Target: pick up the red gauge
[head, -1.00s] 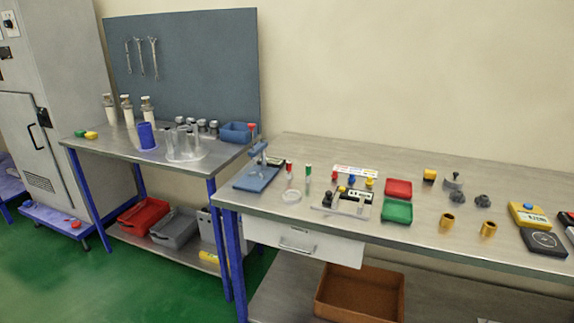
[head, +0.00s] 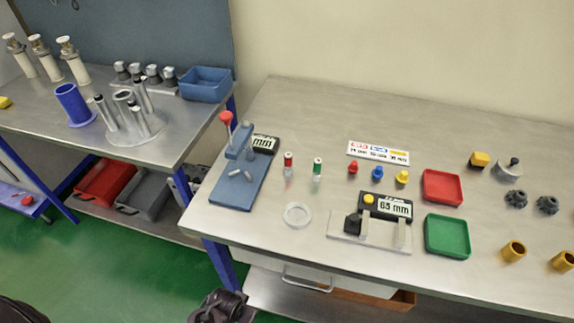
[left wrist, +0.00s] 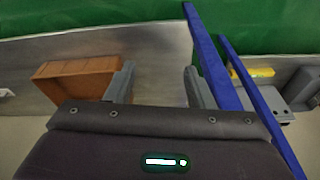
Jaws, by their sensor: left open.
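The red gauge (head: 353,168) is a small red piece standing on the right-hand steel table. It is the leftmost of a row with a blue gauge (head: 377,173) and a yellow gauge (head: 402,177), just below a white label sign (head: 378,152). My left gripper shows in the left wrist view (left wrist: 158,86) with its two fingers apart and nothing between them. It is low, near the table's front edge and well away from the red gauge. A dark part of my arm shows at the bottom of the head view. My right gripper is not in view.
A blue press (head: 240,175), red-capped vial (head: 288,160) and green-capped vial (head: 317,166) stand left of the gauges. A measuring fixture (head: 372,230), clear dish (head: 297,215), red tray (head: 442,187) and green tray (head: 447,236) lie around them. A brown bin (left wrist: 75,80) is on the lower shelf.

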